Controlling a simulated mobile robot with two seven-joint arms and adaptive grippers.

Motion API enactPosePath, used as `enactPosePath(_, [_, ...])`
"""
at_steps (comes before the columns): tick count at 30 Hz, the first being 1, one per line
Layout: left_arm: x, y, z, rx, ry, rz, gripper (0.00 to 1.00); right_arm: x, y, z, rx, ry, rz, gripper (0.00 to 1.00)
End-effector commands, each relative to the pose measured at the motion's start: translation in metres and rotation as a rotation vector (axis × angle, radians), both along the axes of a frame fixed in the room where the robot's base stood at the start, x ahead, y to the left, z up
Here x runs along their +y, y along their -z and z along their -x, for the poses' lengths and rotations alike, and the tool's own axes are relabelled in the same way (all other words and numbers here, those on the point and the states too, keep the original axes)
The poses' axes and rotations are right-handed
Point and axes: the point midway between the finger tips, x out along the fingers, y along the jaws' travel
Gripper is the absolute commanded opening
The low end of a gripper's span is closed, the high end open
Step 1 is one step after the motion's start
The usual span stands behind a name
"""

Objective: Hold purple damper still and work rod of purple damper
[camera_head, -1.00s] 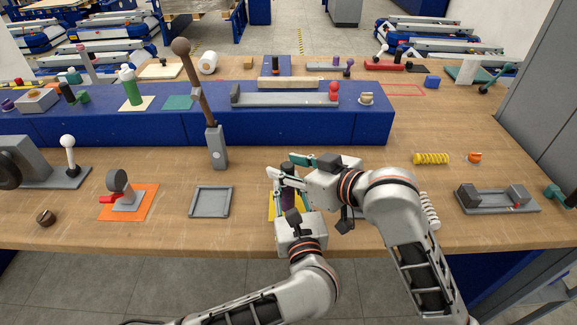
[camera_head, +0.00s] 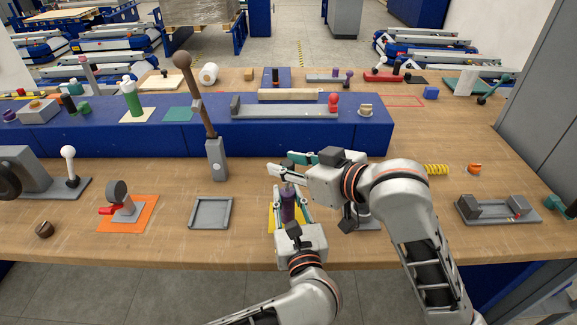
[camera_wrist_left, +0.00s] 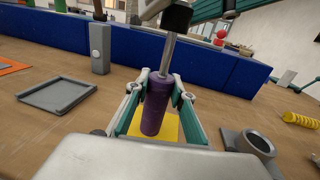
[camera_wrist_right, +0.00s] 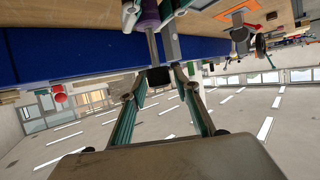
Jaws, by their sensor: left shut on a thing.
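The purple damper (camera_wrist_left: 155,107) stands roughly upright over a yellow mat (camera_wrist_left: 173,128). It also shows in the head view (camera_head: 287,208). Its bare metal rod (camera_wrist_left: 168,55) sticks out of the top and ends in a black knob (camera_wrist_left: 176,18). My left gripper (camera_wrist_left: 160,88) is shut on the purple body, one finger on each side. My right gripper (camera_wrist_right: 155,83) is open at the top of the rod. In the right wrist view the black knob (camera_wrist_right: 159,77) shows between its fingertips, with gaps beside it. Whether the damper touches the mat is unclear.
A grey tray (camera_head: 211,213) and a lever on a grey post (camera_head: 216,160) stand left of the damper. A blue raised shelf (camera_head: 250,140) runs behind. A grey holder with a round opening (camera_wrist_left: 256,143) stands close right. The yellow spring (camera_head: 436,170) lies farther right.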

Motion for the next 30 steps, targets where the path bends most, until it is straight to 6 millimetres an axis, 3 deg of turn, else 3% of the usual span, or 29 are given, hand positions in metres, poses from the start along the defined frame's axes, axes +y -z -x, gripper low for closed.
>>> enactPosePath(12, [0.001,0.002,0.000,0.003,-0.001,-0.001,0.00,-0.003,0.000,0.003,0.002,0.001,0.002,0.38])
enactPosePath(24, [0.001,0.001,0.000,0.002,-0.001,-0.002,0.00,-0.039,-0.023,0.042,-0.001,0.001,0.003,0.38])
enactPosePath(30, [0.000,0.001,0.000,0.002,-0.001,-0.002,0.00,-0.047,-0.027,0.051,0.001,0.001,0.002,0.38])
